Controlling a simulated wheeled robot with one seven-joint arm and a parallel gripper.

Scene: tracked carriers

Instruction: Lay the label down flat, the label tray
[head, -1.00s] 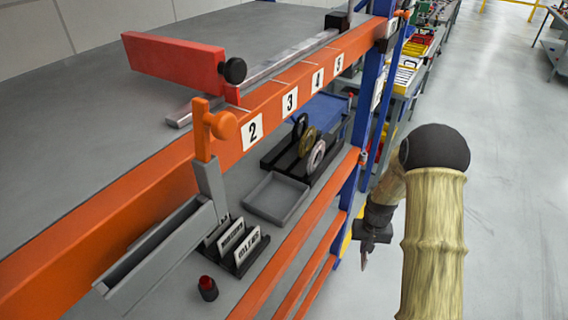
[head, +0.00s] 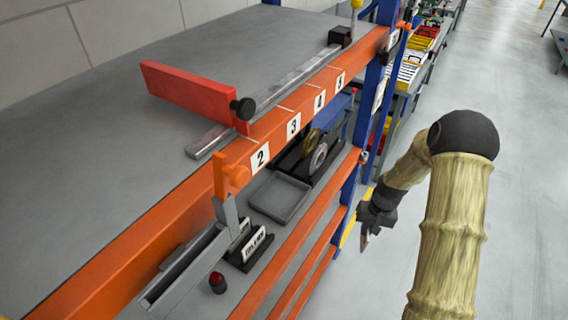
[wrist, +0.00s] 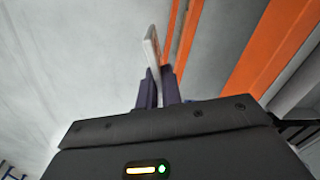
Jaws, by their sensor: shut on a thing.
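My gripper (head: 366,228) hangs out over the aisle, to the right of the shelf rack, apart from it. In the wrist view my gripper (wrist: 159,88) is shut on a thin white label (wrist: 152,52), which stands out on edge beyond the dark fingertips. In the head view the label is too small to make out clearly. A shallow grey tray (head: 267,209), seemingly the label tray, lies empty on the lower shelf, left of my gripper and behind the orange beam.
A black holder with white label plates (head: 254,246) and a red-topped button (head: 217,283) stand left of the tray. Tape rolls (head: 318,157) stand behind it.

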